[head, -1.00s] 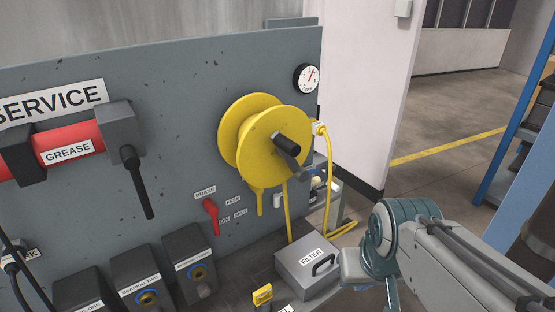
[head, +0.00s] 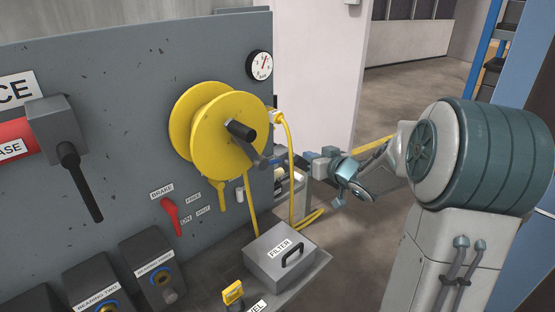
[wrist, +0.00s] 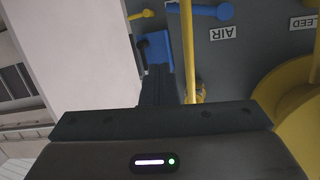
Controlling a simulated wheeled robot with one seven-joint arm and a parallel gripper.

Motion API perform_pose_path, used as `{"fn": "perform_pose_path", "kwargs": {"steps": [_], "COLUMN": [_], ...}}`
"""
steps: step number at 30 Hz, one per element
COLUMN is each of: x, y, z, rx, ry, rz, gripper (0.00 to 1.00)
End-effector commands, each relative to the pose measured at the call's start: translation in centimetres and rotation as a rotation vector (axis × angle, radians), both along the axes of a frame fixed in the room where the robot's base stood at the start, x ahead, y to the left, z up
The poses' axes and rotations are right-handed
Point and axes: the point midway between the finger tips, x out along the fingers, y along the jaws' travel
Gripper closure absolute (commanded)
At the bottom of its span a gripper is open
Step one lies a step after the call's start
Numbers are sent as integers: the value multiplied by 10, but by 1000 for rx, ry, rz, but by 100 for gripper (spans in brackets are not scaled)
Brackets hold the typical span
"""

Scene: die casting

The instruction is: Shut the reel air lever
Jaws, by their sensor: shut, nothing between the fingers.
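The reel air lever appears as a blue bar with a round end (wrist: 205,11) at the top of the wrist view. The AIR label (wrist: 224,33) is upside down beside it. The yellow hose (wrist: 188,60) crosses the bar. My gripper (wrist: 156,55) is shut, left of the hose, and a blue block shows at its fingertips. I cannot tell whether it touches anything. In the head view my gripper (head: 314,166) is right of the yellow reel (head: 225,125), near the panel's right edge.
A grey filter box (head: 280,255) with a handle stands on the ledge below the reel. The reel's black crank (head: 240,130) juts out. A red brake lever (head: 170,215) is on the panel. A gauge (head: 259,65) is above. Open floor lies right of the panel.

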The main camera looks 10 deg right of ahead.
Motion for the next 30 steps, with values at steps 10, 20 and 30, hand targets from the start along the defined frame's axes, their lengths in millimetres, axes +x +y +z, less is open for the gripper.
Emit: {"fn": "perform_pose_path", "kwargs": {"steps": [10,20,30], "x": [-2,37,79], "y": [3,32,65], "z": [-8,-8,-28], "rx": [219,226,226], "ry": [-90,-93,-88], "rz": [218,230,224], "gripper": [100,100,100]}}
